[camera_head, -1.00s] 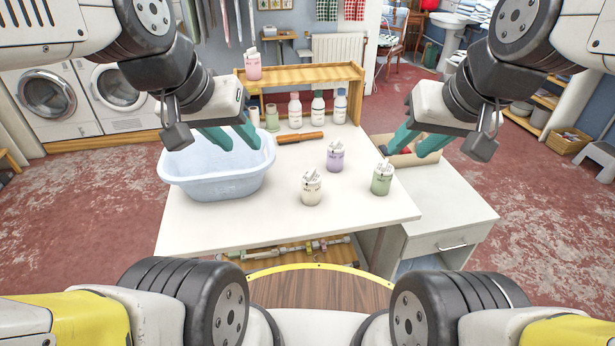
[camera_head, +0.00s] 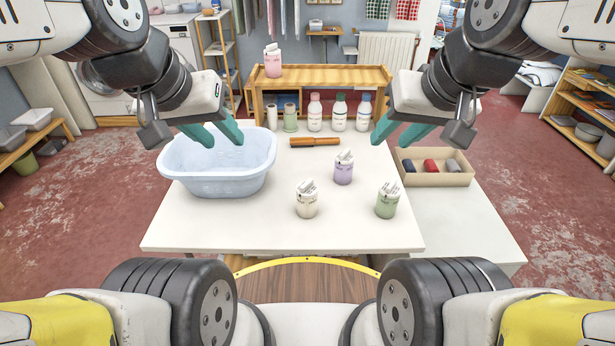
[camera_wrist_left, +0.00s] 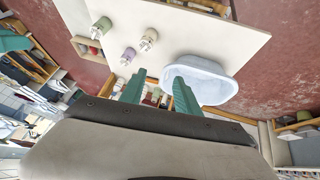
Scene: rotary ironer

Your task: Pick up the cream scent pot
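The cream scent pot (camera_head: 307,203) stands upright near the front of the white table (camera_head: 190,232), with pale sticks or tabs at its top. It also shows in the left wrist view (camera_wrist_left: 148,40). A purple pot (camera_head: 343,171) stands behind it to the right, and a green pot (camera_head: 387,204) stands to its right. My left gripper (camera_head: 221,137) is open and empty above the pale blue basin, left of and behind the cream pot. Its green fingers are apart in the left wrist view (camera_wrist_left: 158,90). My right gripper (camera_head: 390,135) is raised behind the green pot, its fingers apart and empty.
The pale blue basin (camera_head: 215,184) fills the table's left side. A wooden rolling pin (camera_head: 315,142), several bottles and a wooden shelf (camera_head: 340,76) with a pink pot (camera_head: 273,65) are at the back. A tray with rolls (camera_head: 437,179) is at right.

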